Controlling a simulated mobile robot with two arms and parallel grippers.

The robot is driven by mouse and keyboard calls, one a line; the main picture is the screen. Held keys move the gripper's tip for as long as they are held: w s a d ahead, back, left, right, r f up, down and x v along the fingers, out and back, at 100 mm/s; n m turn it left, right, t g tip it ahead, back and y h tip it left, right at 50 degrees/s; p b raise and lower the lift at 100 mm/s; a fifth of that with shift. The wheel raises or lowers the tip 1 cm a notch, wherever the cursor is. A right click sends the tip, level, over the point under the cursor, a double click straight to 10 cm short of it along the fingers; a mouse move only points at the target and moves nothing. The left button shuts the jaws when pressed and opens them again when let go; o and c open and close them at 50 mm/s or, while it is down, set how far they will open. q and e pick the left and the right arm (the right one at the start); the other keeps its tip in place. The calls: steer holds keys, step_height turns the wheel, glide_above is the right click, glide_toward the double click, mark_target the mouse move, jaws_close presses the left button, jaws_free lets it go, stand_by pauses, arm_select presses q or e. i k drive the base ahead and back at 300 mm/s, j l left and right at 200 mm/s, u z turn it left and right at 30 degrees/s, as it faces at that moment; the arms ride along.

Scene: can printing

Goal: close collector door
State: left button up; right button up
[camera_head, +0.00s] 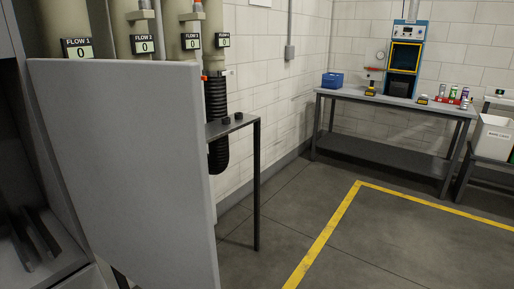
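The collector door (130,170) is a large flat grey panel filling the left middle of the head view. It stands open, swung out from the grey cabinet (75,255) at the left edge. The cabinet's dark inside shows to the left of the door, with two dark bars (42,232) low in it. The door hides much of what is behind it, and its lower edge is cut off by the picture. Neither of my grippers can be made out in this view, so nothing is seen touching the door.
Behind the door stand pipes with flow displays (143,44) and a black hose (217,120). A small dark-legged table (257,185) is just right of the door. A workbench (385,99) with a blue machine (405,57) stands at the back. The floor with yellow lines (325,232) is clear.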

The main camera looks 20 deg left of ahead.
mark_target(127, 138)
steer(key=i+u, duration=0.15)
steer(key=u, duration=0.3)
steer(key=i+l+u, duration=0.15)
steer(key=u, duration=0.25)
steer(key=i+l+u, duration=0.15)
steer(key=u, duration=0.3)
steer(key=i+l+u, duration=0.1)
steer(key=l+u, duration=0.15)
steer(key=u, duration=0.2)
steer(key=i+l+u, duration=0.1)
steer(key=l+u, duration=0.15)
steer(key=u, duration=0.15)
steer(key=l+u, duration=0.25)
steer(key=u, duration=0.2)
